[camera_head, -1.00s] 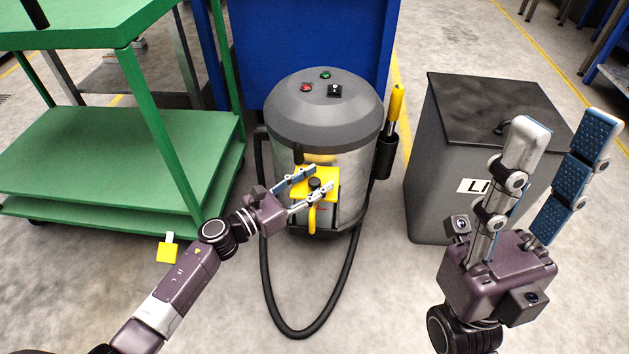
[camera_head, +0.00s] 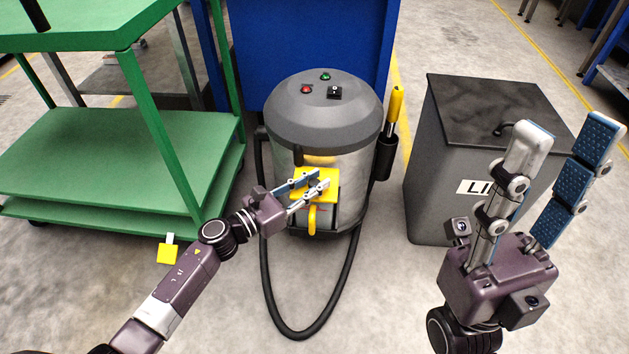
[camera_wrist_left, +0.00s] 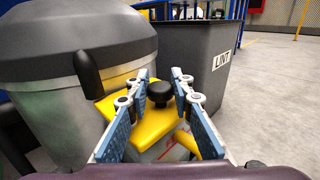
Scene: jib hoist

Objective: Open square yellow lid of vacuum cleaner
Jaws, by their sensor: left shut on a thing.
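The vacuum cleaner (camera_head: 324,110) has a grey domed top and a metal drum. Its square yellow lid (camera_head: 328,196) sits low on the front and appears down on the small box below it. In the left wrist view the lid (camera_wrist_left: 117,103) carries a round black knob (camera_wrist_left: 159,92). My left gripper (camera_head: 316,178) is shut on this knob, with one finger on each side of it; it also shows in the left wrist view (camera_wrist_left: 160,85). The fingers mostly hide the knob in the head view. My right gripper (camera_head: 568,135) is open and empty, away at the right.
A black hose (camera_head: 300,333) loops on the floor before the vacuum. A grey bin (camera_head: 440,165) with a dark lid stands to its right. A green cart (camera_head: 90,165) stands at the left, with a small yellow tag (camera_head: 168,253) near it. A blue cabinet (camera_head: 310,40) is behind.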

